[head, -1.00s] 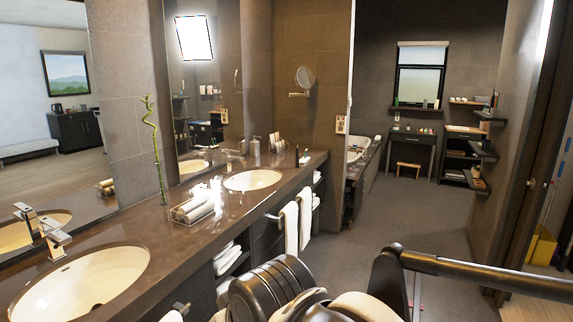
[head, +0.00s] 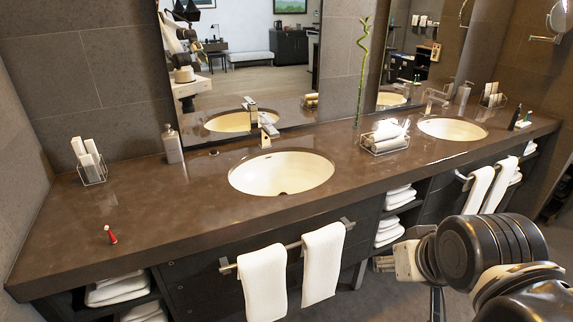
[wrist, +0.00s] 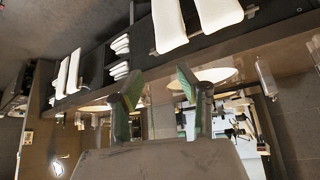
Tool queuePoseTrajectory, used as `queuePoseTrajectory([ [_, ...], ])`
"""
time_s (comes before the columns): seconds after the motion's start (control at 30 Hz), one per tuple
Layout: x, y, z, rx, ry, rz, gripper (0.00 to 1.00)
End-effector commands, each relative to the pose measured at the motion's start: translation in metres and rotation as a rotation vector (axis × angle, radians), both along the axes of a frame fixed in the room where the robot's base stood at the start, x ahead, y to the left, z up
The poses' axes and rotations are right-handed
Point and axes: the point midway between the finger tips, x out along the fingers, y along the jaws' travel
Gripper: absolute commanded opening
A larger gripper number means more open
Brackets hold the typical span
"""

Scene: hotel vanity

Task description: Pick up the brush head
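A small red piece with a white tip (head: 110,235), which looks like the brush head, lies on the left end of the brown counter (head: 200,210) in the head view. I cannot make out its details. My gripper (wrist: 158,90) shows in the wrist view with its two dark-green fingers apart and nothing between them. In the head view my arm is at the lower right, in front of the counter and far to the right of the red piece. The red piece cannot be made out in the wrist view.
Two sinks (head: 281,173) are set in the counter. A soap bottle (head: 172,144) and a wire holder (head: 91,165) stand at the back left. A tray of rolled towels (head: 385,140) sits between the sinks. Towels (head: 322,263) hang on a front rail. The counter around the red piece is clear.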

Motion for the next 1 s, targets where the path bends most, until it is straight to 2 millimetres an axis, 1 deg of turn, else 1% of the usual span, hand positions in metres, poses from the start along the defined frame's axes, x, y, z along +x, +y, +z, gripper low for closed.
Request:
queuePoseTrajectory([
  [0.17, 0.001, 0.0, 0.0, 0.0, 0.0, 0.002, 0.35],
  [0.23, 0.004, 0.003, 0.003, -0.003, 0.003, 0.014, 0.35],
  [0.37, 0.021, 0.015, 0.019, -0.014, 0.014, 0.073, 0.35],
  [0.47, 0.044, 0.032, 0.035, -0.03, 0.03, 0.15, 0.35],
  [0.6, 0.078, 0.061, 0.057, -0.054, 0.051, 0.271, 0.35],
  [0.67, 0.093, 0.074, 0.065, -0.064, 0.06, 0.324, 0.35],
  [0.87, 0.141, 0.124, 0.085, -0.098, 0.084, 0.499, 0.35],
  [1.0, 0.174, 0.165, 0.094, -0.119, 0.097, 0.622, 0.35],
])
